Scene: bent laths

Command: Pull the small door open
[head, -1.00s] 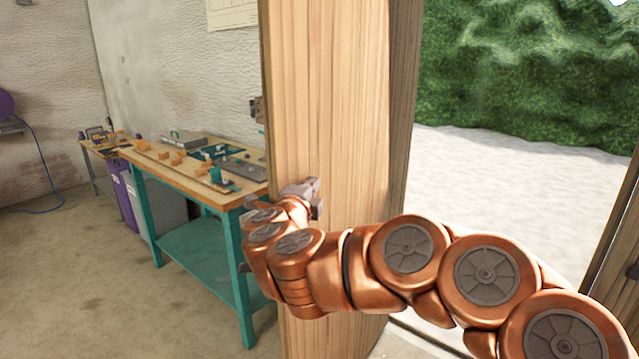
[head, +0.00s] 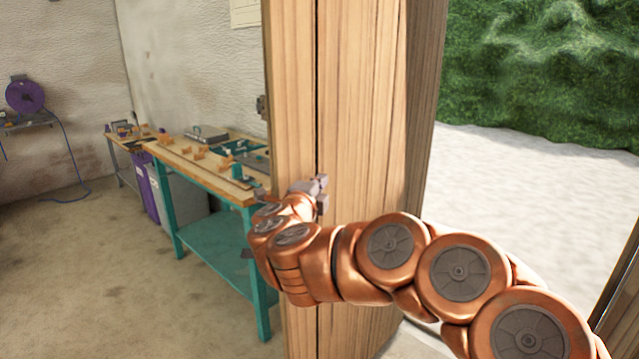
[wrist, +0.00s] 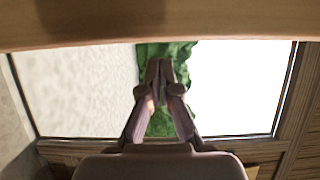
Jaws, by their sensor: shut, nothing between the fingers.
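The wooden door (head: 358,90) stands ajar in the middle of the head view, with a bright outdoor opening to its right. My gripper (head: 318,192) is in front of the wood at about mid-height, its grey end beside the door's face. The head view does not show clearly whether it touches. In the wrist view my gripper (wrist: 160,72) is shut with nothing between its fingers and points at the opening. A wooden band, apparently the door (wrist: 160,22), crosses the top of that view close by. No handle is clearly visible.
A teal-legged workbench (head: 215,180) with tools stands left of the door. A purple reel (head: 24,97) hangs at the far left. The concrete floor (head: 100,280) at left is clear. Outside are pale ground (head: 530,190) and a green hedge (head: 540,70).

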